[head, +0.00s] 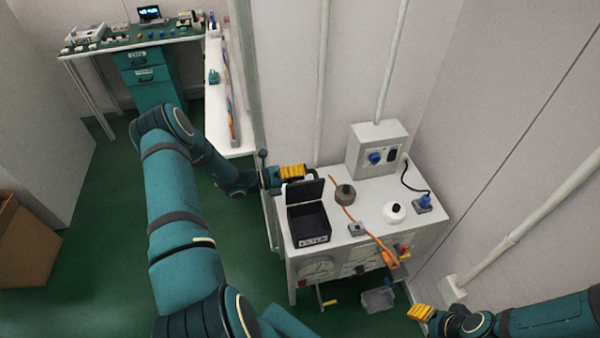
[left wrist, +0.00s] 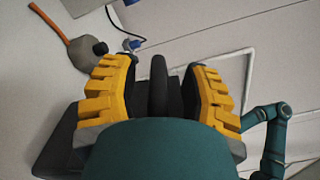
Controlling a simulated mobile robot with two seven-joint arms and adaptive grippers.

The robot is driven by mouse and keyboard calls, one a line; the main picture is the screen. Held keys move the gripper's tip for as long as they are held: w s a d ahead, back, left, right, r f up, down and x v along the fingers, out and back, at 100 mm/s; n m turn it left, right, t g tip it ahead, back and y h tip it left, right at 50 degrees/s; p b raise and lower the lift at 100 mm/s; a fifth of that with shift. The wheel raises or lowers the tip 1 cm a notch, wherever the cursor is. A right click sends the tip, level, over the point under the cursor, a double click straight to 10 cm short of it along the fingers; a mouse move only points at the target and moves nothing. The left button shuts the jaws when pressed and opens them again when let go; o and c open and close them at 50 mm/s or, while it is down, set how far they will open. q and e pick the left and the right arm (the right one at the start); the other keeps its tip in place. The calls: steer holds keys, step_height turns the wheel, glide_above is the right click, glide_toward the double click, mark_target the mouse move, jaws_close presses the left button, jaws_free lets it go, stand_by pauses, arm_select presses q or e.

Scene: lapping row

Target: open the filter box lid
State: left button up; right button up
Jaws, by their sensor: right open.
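The black filter box (head: 309,238) stands on the left part of the white bench top, with a label on its front. Its black lid (head: 304,191) is raised at the back edge, roughly upright, so the dark inside shows. My left gripper (head: 292,172), with yellow pads, is just behind the lid's top edge. In the left wrist view its fingers (left wrist: 158,95) are spread, with a narrow dark bar (left wrist: 158,75) between them and gaps on both sides. I cannot tell which part of the lid this bar is. My right gripper (head: 421,313) is open and empty at the lower right, away from the box.
An orange cord crosses the top. A wall pipe (head: 530,225) runs near my right arm.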

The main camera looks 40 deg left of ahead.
arm_select(q)
steer(key=v, duration=1.2)
stand_by(0.5)
